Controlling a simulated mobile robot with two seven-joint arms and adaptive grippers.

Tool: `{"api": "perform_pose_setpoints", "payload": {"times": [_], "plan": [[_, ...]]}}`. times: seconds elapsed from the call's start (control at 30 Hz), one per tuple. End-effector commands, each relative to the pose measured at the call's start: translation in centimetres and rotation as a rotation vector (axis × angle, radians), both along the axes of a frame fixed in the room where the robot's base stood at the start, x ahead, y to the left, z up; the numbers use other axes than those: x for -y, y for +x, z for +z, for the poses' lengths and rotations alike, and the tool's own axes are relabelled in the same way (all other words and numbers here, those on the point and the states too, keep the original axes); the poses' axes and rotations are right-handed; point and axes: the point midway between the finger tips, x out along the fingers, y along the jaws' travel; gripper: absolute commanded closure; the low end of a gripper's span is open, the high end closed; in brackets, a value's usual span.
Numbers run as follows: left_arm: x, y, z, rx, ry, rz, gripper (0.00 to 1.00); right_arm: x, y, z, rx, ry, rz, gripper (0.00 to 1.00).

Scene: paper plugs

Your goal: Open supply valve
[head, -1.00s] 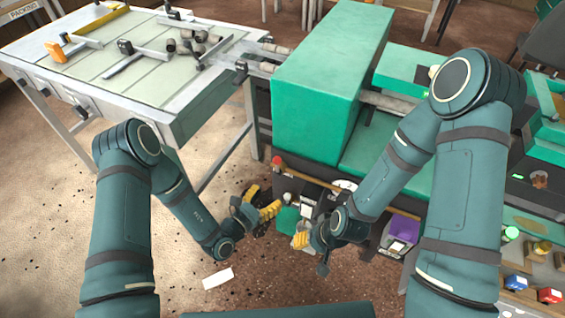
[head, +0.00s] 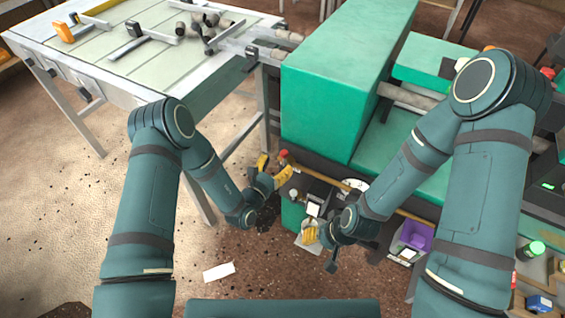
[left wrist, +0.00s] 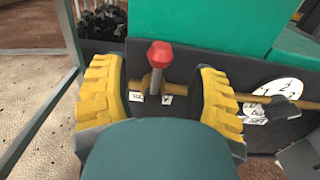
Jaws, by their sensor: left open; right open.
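The supply valve appears to be the red-knobbed lever (left wrist: 160,55) on a brass pipe (left wrist: 255,98) along the dark panel of the green machine. Its grey stem stands up from the pipe, with small white labels beside its base. In the head view the red knob (head: 283,154) shows at the tips of my left gripper (head: 273,168). In the left wrist view my left gripper (left wrist: 158,75) is open, one yellow finger on each side of the lever, with gaps showing on both sides. My right gripper (head: 311,234) is open, lower and to the right, partly hidden by its wrist.
The green machine (head: 335,75) rises behind the valve. A round white dial (left wrist: 285,90) sits right of it. A light worktable (head: 150,75) stands at the left. A purple bin (head: 417,236) is at right. A white sheet (head: 219,271) lies on the open floor.

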Motion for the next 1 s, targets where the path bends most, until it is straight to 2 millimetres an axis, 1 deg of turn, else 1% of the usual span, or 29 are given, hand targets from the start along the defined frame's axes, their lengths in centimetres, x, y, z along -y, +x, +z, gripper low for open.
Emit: {"api": "perform_pose_setpoints", "payload": {"times": [0.1, 0.53, 1.0], "plan": [[0.2, 0.4, 0.0, 0.0, 0.0, -0.001, 0.4, 0.0, 0.0, -0.1, 0.001, 0.0, 0.0, 0.53], [0.4, 0.6, 0.0, 0.0, -0.001, 0.0, 0.4, 0.0, 0.0, -0.2, 0.001, 0.0, 0.0, 0.53], [1.4, 2.5, 0.0, 0.001, 0.0, 0.0, 0.4, 0.0, 0.0, -0.8, 0.001, 0.0, 0.0, 0.53]]}}
